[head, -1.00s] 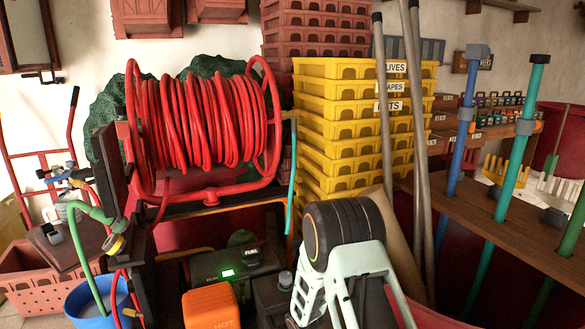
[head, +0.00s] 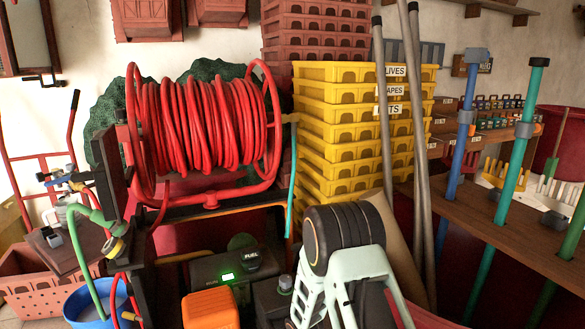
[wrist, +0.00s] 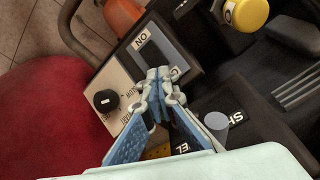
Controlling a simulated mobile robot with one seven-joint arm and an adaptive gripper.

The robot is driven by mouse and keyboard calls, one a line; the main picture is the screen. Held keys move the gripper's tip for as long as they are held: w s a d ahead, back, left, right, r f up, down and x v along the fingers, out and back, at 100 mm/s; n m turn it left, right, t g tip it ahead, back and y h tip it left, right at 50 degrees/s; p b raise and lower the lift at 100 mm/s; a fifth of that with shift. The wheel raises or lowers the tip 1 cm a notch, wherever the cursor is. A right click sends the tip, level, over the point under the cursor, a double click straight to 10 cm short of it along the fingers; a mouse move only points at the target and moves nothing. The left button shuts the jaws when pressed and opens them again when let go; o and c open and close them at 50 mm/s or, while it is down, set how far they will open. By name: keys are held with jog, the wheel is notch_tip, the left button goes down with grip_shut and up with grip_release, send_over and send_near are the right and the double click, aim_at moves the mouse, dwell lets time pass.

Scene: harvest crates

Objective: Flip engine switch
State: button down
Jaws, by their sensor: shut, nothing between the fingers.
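In the wrist view a dark box with a grey-blue inset panel and a white ON label (wrist: 141,40) lies just beyond my fingertips; it may be the engine switch. My gripper (wrist: 159,80) is shut and empty, its tips overlapping the box's near edge in the picture. I cannot tell whether they touch it. A black knob (wrist: 105,100) on a pale lettered plate sits left of the tips.
A FUEL cap (head: 250,258) and an orange HOT cover (head: 210,308) are close to the panel. A red hose reel (head: 270,175) is above. Yellow crates (head: 340,142) stand behind. A grey knob (wrist: 215,121) and yellow cap (wrist: 249,14) lie right of my fingers.

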jog(key=shift+f+b, duration=0.8)
jog(key=shift+f, duration=0.25)
jog(key=shift+r, duration=0.1)
dwell(0.3)
jog(key=shift+r+p, duration=2.25)
jog(key=shift+r, duration=1.2)
